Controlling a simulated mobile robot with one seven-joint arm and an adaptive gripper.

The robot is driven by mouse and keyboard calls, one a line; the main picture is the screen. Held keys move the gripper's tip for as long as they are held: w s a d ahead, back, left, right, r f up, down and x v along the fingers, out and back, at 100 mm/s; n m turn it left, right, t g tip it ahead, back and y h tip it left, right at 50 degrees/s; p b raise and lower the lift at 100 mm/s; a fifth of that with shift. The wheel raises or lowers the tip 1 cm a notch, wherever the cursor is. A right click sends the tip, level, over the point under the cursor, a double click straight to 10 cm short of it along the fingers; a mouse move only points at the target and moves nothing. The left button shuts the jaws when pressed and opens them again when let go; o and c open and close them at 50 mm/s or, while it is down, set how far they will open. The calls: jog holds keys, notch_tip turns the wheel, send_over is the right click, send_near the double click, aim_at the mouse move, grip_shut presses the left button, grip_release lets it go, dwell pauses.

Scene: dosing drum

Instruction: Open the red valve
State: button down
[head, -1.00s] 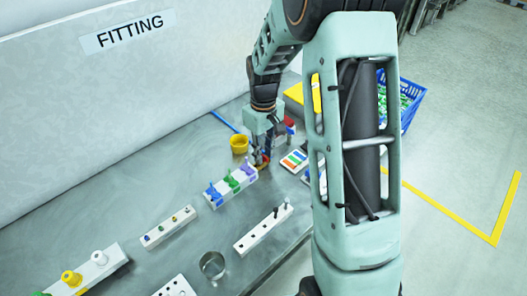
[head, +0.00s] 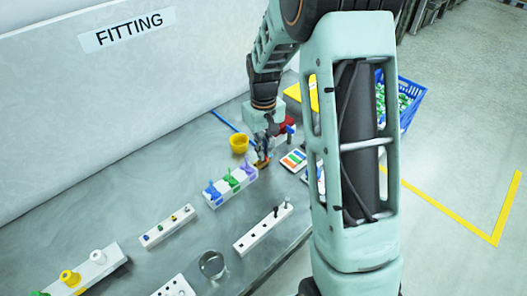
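A white valve block (head: 222,196) on the bench carries a blue handle (head: 213,190), a green handle (head: 231,179) and a purple handle (head: 248,165). At its far end, a small orange-red part (head: 262,164), which looks like the red valve, shows under my gripper (head: 263,157). My gripper points down with its fingers at that part. The fingers are small and dark here and cover most of it. I cannot tell whether they grip it or are open.
A yellow cup (head: 239,144) stands left of my gripper. A red item (head: 288,123) is behind it, and a card with coloured stripes (head: 294,160) lies to its right. A white rack (head: 263,228) and a metal cup (head: 212,264) stand nearer. A blue crate (head: 409,101) is beyond the bench.

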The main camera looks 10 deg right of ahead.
jog(key=m, duration=0.6)
jog(key=shift+m+b, duration=0.3)
jog(key=shift+b, duration=0.05)
dwell(0.3)
jog(key=c, duration=2.2)
grip_release()
jog(key=shift+o, duration=0.2)
notch_tip(320, 180, up, 12)
